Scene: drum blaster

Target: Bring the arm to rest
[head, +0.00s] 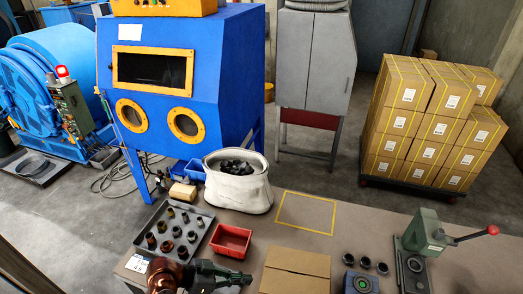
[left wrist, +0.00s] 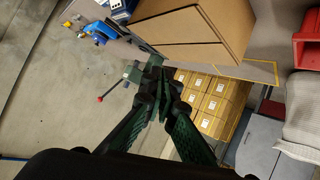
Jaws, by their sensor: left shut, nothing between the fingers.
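My left arm shows at the bottom of the head view, with a copper-coloured joint and a dark green gripper (head: 240,278). The gripper is over the near edge of the workbench, just left of the cardboard box (head: 297,262) and below the red bin (head: 231,240). In the left wrist view the fingertips of my left gripper (left wrist: 156,82) meet, with nothing between them. My right gripper is in neither view.
A tray of dark cylindrical parts (head: 150,222), a white sack (head: 238,199), a blue fixture (head: 360,283) with black rings, and a green lever press (head: 425,232) stand on the bench. The area inside the yellow outline (head: 306,213) is clear. A blue blasting cabinet (head: 225,75) stands behind.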

